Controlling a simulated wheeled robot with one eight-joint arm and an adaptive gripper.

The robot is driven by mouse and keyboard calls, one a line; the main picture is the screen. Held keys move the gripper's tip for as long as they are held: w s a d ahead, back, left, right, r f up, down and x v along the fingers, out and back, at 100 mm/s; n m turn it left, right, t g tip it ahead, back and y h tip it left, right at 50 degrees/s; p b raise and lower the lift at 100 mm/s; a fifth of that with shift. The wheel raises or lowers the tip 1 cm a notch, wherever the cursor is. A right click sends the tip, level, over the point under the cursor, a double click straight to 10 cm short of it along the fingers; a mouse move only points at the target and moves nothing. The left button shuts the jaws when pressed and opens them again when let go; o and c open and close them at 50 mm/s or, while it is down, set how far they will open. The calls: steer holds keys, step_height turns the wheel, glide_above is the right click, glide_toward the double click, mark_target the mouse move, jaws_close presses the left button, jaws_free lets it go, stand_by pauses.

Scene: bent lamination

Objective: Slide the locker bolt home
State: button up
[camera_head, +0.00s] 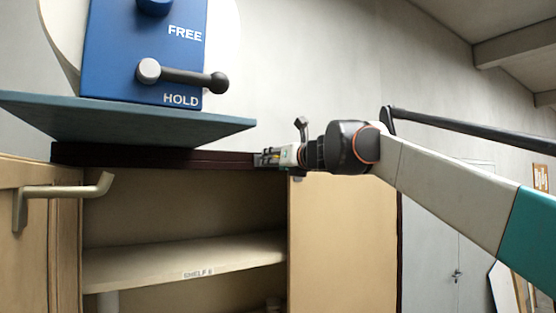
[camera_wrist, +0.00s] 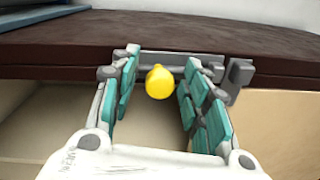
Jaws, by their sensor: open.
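The locker bolt shows in the wrist view as a grey bar (camera_wrist: 175,61) along the dark brown cabinet edge, with a round yellow knob (camera_wrist: 157,82). My gripper (camera_wrist: 162,68) is open, with a teal-padded finger on each side of the knob. I see space between the knob and both fingers. In the head view my gripper (camera_head: 272,158) is at the right end of the dark top rail (camera_head: 170,158); the bolt is mostly hidden there.
The open locker (camera_head: 180,205) has a shelf (camera_head: 200,257) labelled "SHELF". A wooden door with a metal handle (camera_head: 62,190) is at left. Above, a blue panel (camera_head: 120,60) marked FREE and HOLD stands on a slab (camera_head: 130,122); its lever (camera_head: 185,75) lies just above HOLD.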

steer(key=shift+c, duration=0.4)
jaws_close()
steer(key=w+d, duration=0.1)
steer(key=w+d+p, duration=0.1)
steer(key=d, duration=0.1)
steer(key=shift+w+d, duration=0.15)
steer(key=shift+c, duration=1)
jaws_free()
steer(key=shift+d, duration=0.1)
steer(key=shift+o, duration=1.4)
steer(key=shift+w+d, duration=0.15)
